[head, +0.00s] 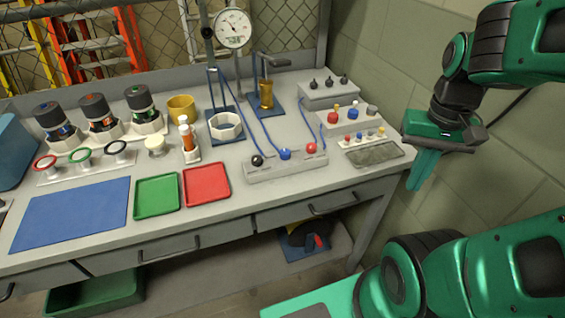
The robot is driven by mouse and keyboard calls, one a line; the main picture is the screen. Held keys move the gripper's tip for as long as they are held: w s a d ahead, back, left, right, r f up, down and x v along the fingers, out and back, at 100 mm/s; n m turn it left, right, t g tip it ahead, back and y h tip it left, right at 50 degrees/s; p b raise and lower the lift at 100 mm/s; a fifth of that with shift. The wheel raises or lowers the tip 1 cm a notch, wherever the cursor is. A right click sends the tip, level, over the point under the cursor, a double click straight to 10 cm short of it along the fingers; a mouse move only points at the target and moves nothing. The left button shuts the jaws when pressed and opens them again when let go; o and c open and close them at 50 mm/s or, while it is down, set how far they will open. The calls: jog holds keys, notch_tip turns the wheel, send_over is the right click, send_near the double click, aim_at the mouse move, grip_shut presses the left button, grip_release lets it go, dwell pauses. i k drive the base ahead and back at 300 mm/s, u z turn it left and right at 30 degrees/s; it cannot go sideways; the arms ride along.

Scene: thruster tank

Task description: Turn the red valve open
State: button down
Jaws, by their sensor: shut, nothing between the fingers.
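A row of three small round handwheels stands on a grey strip at the left of the workbench. The red valve (45,162) is the leftmost, with a red rim and pale centre. A green-rimmed valve (80,153) and a black-rimmed valve (116,147) stand to its right. I cannot tell how far the red valve is turned. My gripper (416,186) is off the bench's right end, far from the valves, with its green fingers pointing down, shut and empty.
Blue (75,215), green (157,196) and red (206,185) flat pieces lie in front of the valves. Several dark-capped jars (103,118) stand behind. A block with coloured knobs (288,164), an orange-and-white bottle (189,143) and a gauge stand (234,30) are nearer the middle.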

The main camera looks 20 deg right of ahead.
aim_at(311, 148)
jog(key=z, duration=0.65)
jog(key=k, duration=0.9)
jog(key=u, duration=1.15)
jog(key=i, duration=1)
jog(key=z, duration=0.05)
